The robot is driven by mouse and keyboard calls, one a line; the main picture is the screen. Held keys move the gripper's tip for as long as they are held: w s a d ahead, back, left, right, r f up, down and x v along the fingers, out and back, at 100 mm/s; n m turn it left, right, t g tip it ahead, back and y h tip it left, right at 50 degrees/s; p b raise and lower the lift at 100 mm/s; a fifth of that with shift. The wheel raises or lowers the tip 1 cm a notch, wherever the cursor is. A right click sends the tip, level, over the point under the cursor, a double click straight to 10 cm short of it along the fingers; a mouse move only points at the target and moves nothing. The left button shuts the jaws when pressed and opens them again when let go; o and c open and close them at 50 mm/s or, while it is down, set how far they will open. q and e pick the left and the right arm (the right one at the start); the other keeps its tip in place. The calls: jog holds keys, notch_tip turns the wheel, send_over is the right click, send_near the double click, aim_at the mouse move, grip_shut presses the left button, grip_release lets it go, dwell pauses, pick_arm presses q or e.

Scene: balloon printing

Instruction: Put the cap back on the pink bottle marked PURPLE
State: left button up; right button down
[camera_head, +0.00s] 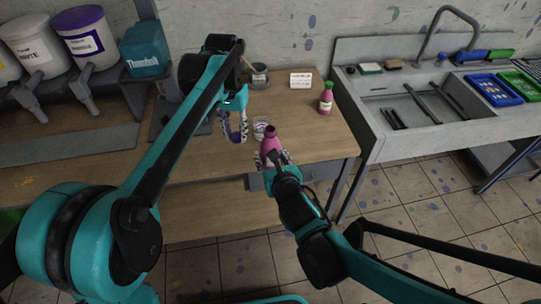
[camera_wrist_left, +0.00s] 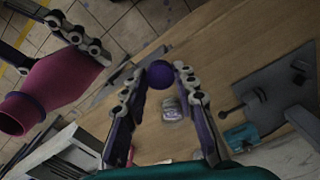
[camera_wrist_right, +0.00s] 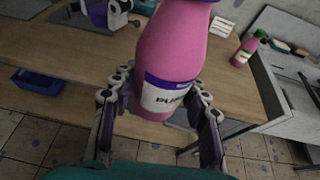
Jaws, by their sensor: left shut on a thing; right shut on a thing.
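The pink bottle (camera_head: 271,143) is held by my right gripper (camera_head: 273,160) near the front edge of the table. In the right wrist view the bottle (camera_wrist_right: 170,55) stands between the fingers, with part of its label showing. In the left wrist view its uncapped mouth (camera_wrist_left: 18,114) shows at the left. My left gripper (camera_head: 235,128) is just left of the bottle in the head view. In the left wrist view a round purple cap (camera_wrist_left: 160,75) sits between its fingertips, apart from the bottle mouth. The cap is hard to make out in the head view.
A clear cup (camera_head: 260,125) stands on the table (camera_head: 315,130) behind the bottle. A second pink bottle with a green cap (camera_head: 326,100) and a small white card (camera_head: 300,79) stand farther back. A sink (camera_head: 430,105) is at the right. White buckets (camera_head: 88,38) are at the left.

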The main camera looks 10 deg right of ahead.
aim_at(270, 129)
pick_arm(q)
jog(key=s+d+r+m, duration=0.1)
jog(key=s+d+r, duration=0.1)
jog(key=r, duration=0.3)
jog(key=s+d+r+m, duration=0.1)
jog(key=s+d+r, duration=0.1)
jog(key=d+r, duration=0.2)
jog(key=s+d+r+m, duration=0.1)
jog(key=s+d+r, duration=0.1)
jog(key=r, duration=0.4)
jog(key=shift+s+d+r, duration=0.3)
jog(key=shift+d, duration=0.15)
jog(key=shift+f, duration=0.1)
jog(key=shift+f, duration=1.95)
jog(key=shift+f, duration=0.9)
jog(key=shift+f, duration=0.55)
